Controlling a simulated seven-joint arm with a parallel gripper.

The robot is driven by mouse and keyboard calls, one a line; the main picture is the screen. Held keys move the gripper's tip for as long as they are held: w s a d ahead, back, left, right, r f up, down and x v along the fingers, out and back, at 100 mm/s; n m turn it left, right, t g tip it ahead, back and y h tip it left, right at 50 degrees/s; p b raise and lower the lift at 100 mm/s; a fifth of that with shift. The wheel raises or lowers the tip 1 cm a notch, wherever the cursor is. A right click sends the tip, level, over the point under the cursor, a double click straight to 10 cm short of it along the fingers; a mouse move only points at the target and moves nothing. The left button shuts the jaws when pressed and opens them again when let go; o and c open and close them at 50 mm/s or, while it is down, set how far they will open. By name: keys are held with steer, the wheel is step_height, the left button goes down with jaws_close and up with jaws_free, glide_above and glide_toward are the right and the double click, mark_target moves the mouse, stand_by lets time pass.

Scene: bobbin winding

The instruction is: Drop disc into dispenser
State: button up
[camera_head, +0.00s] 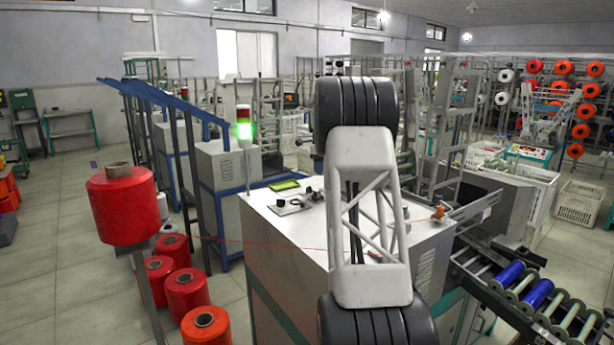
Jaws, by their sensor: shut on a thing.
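My own arm, a white lattice link between black ribbed joints, fills the middle of the head view. My gripper cannot be made out; it is hidden behind the arm or outside the picture. I see no disc that I can identify. I cannot tell for sure which part is the dispenser. The winding machine cabinet (290,232) stands behind my arm, with small dark fittings (308,196) on its top. Tall grey upright frames (455,130) rise behind it on the right. My arm hides part of the machine top.
A large red thread spool (122,207) stands on a post at the left. Several red spools (185,292) are on the floor below it. A thin red thread crosses the machine top. A roller conveyor with blue rollers (508,274) is at lower right. White crates (578,203) stand beyond.

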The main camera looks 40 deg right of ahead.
steer(key=s+d+r, duration=0.2)
steer(key=d, duration=0.5)
steer(key=shift+r, duration=0.25)
steer(key=shift+s+d, duration=0.1)
steer(key=shift+f, duration=0.15)
steer(key=shift+f, duration=1.9)
steer(key=shift+f, duration=0.55)
stand_by(1.4)
steer(key=o, duration=0.8)
steer(key=shift+r, duration=3.5)
